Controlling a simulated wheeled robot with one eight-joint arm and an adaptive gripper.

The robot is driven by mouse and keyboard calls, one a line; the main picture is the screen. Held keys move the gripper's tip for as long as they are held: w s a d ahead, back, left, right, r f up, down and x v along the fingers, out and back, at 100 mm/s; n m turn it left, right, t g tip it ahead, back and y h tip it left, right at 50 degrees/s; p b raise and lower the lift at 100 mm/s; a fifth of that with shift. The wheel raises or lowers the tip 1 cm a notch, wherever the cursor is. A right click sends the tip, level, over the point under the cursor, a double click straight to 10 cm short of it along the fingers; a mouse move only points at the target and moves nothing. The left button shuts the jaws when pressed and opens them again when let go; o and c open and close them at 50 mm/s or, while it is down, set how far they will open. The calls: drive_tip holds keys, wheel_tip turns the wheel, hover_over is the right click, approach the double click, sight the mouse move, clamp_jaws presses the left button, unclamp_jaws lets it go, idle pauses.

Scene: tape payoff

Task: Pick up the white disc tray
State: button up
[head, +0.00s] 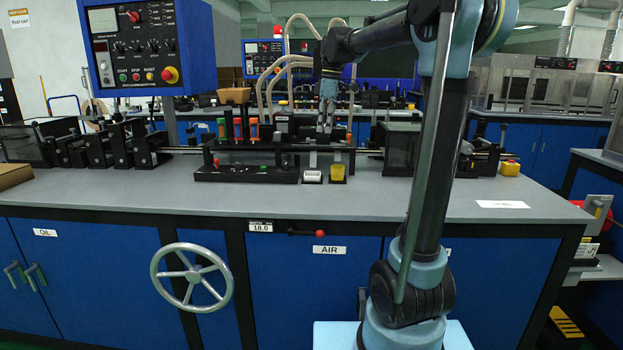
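I cannot make out a white disc tray with certainty. A small white-topped piece (312,176) sits at the front edge of the black machine fixture, beside a yellow piece (337,173); at this size I cannot tell whether it is the tray. My gripper (324,138) hangs pointing down at the end of my arm, over or in front of the fixture, above and behind the white and yellow pieces. Its fingers are small and dark against the dark machine, so their opening is unclear. I see nothing clearly held.
A grey bench top (110,195) has clear room at front left and right. A blue control panel (147,50) stands at left. Orange and green pieces (237,130) and hoses (278,72) crowd the machine. A handwheel (192,277) sticks out from the bench front.

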drive_tip(key=shift+n, duration=0.5)
drive_tip(key=w+a+f, duration=0.1)
drive_tip(key=f, duration=0.4)
drive_tip(key=w+a+f, duration=0.1)
drive_tip(key=f, duration=0.5)
drive_tip(key=w+a+f, duration=0.1)
drive_tip(key=a+f, duration=0.1)
drive_tip(key=f, duration=0.3)
drive_tip(key=shift+f, duration=0.3)
clamp_jaws()
drive_tip(key=shift+r, duration=0.1)
